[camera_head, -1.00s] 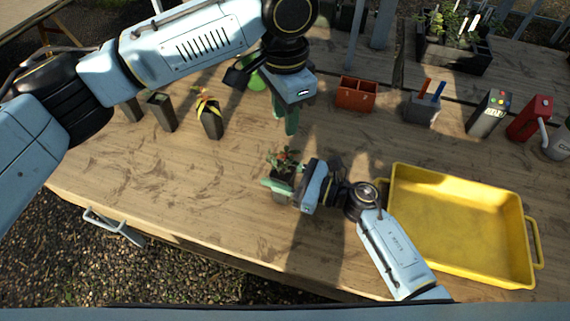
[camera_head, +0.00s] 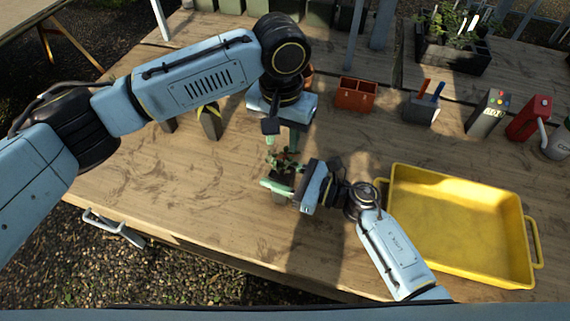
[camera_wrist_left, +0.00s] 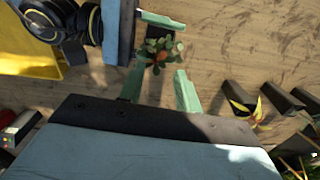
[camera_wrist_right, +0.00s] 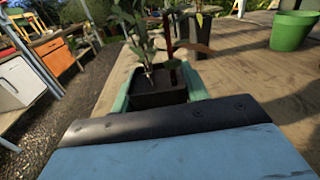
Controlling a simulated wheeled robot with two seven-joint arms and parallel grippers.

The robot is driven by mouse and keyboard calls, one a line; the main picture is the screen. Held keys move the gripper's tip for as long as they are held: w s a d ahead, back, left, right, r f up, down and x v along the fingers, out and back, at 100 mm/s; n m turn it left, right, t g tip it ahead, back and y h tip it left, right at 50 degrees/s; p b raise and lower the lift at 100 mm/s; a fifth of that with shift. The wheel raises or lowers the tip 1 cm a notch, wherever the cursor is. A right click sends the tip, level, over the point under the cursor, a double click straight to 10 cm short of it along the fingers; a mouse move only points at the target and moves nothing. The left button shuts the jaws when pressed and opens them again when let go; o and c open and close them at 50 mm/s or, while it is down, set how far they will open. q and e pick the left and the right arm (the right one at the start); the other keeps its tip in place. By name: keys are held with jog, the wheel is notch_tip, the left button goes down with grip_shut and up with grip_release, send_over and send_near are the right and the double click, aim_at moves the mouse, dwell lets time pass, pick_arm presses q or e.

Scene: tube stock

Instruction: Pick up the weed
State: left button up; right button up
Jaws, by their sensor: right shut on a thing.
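A small dark pot (camera_head: 281,197) stands on the table and shows in the right wrist view (camera_wrist_right: 158,98). My right gripper (camera_head: 277,190) is shut on it from the side. Green leafy growth (camera_wrist_right: 140,32) rises from the pot, with a reddish-brown stem (camera_wrist_right: 170,40) beside it. From above, the left wrist view shows green leaves with an orange-red patch (camera_wrist_left: 160,57) in the middle; I cannot tell surely which part is the weed. My left gripper (camera_wrist_left: 160,86) is open and empty, just behind and above the plants, fingers pointing down in the head view (camera_head: 283,144).
A yellow tray (camera_head: 397,215) lies right of the pot. An orange box (camera_head: 356,94), a grey tool holder (camera_head: 421,109), a device with buttons (camera_head: 488,113) and a red can (camera_head: 530,119) line the back. Dark pots (camera_head: 210,123) stand at left. The front left table is clear.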

aim_at(285, 153)
pick_arm(q)
jog(key=f, duration=0.5)
jog(key=shift+d+f, duration=0.3)
jog(key=shift+c, duration=0.4)
grip_shut()
